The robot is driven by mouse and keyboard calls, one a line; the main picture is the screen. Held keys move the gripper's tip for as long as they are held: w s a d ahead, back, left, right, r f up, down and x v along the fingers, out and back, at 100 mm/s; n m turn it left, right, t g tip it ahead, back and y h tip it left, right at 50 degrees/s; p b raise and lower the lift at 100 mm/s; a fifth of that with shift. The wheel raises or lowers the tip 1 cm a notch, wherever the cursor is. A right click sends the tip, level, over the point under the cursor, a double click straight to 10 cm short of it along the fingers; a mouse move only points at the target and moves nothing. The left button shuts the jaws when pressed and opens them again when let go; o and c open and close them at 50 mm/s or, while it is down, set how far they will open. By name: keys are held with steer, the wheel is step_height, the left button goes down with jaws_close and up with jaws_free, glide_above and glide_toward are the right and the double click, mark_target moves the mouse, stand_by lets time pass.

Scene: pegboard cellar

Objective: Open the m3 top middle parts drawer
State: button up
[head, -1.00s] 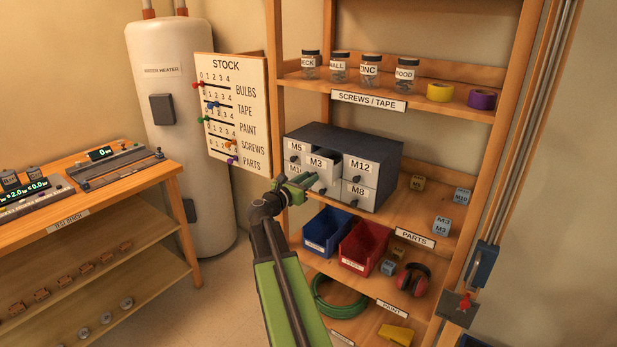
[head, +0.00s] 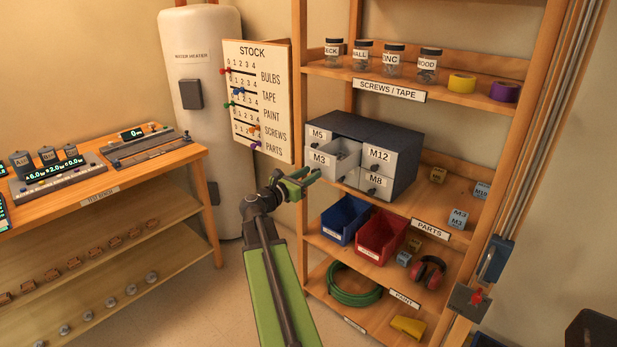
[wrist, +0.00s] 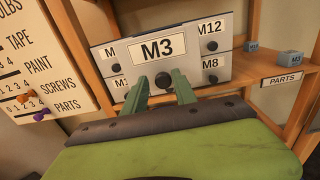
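The M3 drawer (head: 322,161) is the top middle one of the grey parts cabinet (head: 375,131). It stands well out from the cabinet, and its open inside shows in the head view. In the wrist view its white M3 front (wrist: 200,75) fills the middle, with a dark round knob (wrist: 163,80) below the label. My gripper (head: 314,174) is in front of this drawer; in the wrist view its green fingers (wrist: 160,85) are apart, one on each side of the knob. I see no clear grip on the knob.
Drawers M5 (head: 318,135), M12 (head: 379,156) and M8 (head: 376,181) look shut. Blue (head: 345,220) and red (head: 381,236) bins stand on the shelf below. A stock board (head: 258,100) is left of the shelf unit, and a bench (head: 110,185) is farther left.

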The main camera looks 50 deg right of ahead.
steer(key=shift+o, duration=0.7)
steer(key=shift+s+d, duration=0.1)
steer(key=shift+s, duration=0.05)
steer(key=w+a, duration=0.1)
steer(key=a, duration=1.1)
